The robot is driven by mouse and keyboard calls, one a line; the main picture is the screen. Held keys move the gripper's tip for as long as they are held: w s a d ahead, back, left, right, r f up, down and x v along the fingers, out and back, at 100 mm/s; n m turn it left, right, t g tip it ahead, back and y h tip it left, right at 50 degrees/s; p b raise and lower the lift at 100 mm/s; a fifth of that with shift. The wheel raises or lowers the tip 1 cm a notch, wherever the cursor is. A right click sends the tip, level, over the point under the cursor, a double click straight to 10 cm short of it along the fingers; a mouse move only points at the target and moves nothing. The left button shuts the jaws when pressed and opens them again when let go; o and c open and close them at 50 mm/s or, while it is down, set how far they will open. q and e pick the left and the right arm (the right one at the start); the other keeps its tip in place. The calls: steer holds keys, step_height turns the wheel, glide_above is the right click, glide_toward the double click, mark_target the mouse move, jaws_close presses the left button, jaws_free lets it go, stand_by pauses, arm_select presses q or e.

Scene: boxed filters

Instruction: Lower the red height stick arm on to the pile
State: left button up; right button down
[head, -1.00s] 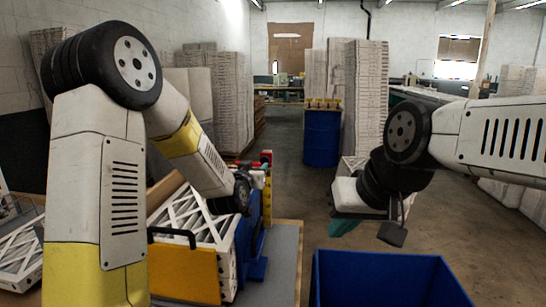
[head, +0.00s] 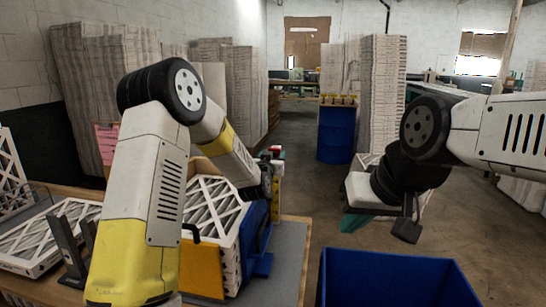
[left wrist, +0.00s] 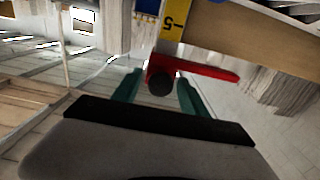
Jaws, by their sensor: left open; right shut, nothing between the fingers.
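The height stick shows in the head view as a yellow scale strip (head: 275,184) beside the pile, with a small red part (head: 277,154) near its top. In the left wrist view the red arm (left wrist: 212,70) crosses below the yellow scale (left wrist: 172,27), and a dark round knob (left wrist: 160,85) lies on it. My left gripper (left wrist: 159,88) is open, its green fingers on either side of the knob. In the head view its fingers are hidden behind the wrist. The pile of white lattice filters (head: 208,205) stands in a blue holder (head: 256,235). My right gripper (head: 352,222) is shut and empty, away from the pile.
A yellow-orange panel (head: 201,268) stands at the pile's front. A blue bin (head: 390,280) is at front right. Another filter (head: 45,240) and a dark upright bracket (head: 68,250) lie left on the table. A blue barrel (head: 337,134) and tall stacks stand behind.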

arm_select(q)
jaws_close()
steer(key=shift+f, duration=2.2)
jaws_free()
steer(key=s+a, duration=0.1)
steer(key=s, duration=0.6)
steer(key=shift+s+a, duration=0.25)
steer(key=shift+s, duration=0.1)
